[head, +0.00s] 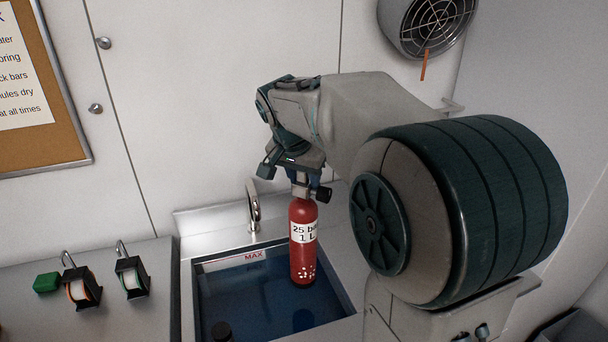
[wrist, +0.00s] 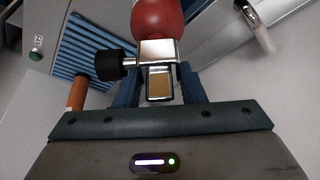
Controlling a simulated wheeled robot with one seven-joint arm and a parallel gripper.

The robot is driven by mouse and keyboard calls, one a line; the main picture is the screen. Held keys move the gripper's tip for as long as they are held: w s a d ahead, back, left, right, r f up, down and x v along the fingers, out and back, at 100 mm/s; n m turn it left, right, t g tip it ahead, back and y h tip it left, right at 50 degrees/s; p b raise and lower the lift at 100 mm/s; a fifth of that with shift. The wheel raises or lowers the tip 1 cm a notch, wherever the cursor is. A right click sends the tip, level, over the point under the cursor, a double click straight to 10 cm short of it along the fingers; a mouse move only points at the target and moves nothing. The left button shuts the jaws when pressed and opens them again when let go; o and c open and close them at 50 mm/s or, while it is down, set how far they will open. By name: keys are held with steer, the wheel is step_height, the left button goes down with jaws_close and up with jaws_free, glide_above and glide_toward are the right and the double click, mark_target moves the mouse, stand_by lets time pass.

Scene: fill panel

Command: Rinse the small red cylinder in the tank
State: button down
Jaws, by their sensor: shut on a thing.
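The small red cylinder (head: 303,250) is upright, with a white label reading "25 b…" and "1 L" and a metal valve with a black knob at its top. My gripper (head: 299,182) is shut on the valve at its top. In the wrist view the valve (wrist: 158,70) sits between the fingers, with the red shoulder (wrist: 157,17) beyond. The cylinder hangs over the tank (head: 347,303), which holds dark blue water and has a red MAX mark on its back wall. I cannot tell whether its bottom touches the water. White specks show near its base.
A curved metal tap (head: 253,207) stands behind the tank. A dark round-topped object (head: 221,331) is at the tank's front left. A fan vent (head: 432,22) is on the wall above.

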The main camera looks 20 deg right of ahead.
steer(key=shift+f+b, duration=8.4)
steer(key=shift+f, duration=1.95)
steer(key=shift+d, duration=1.2)
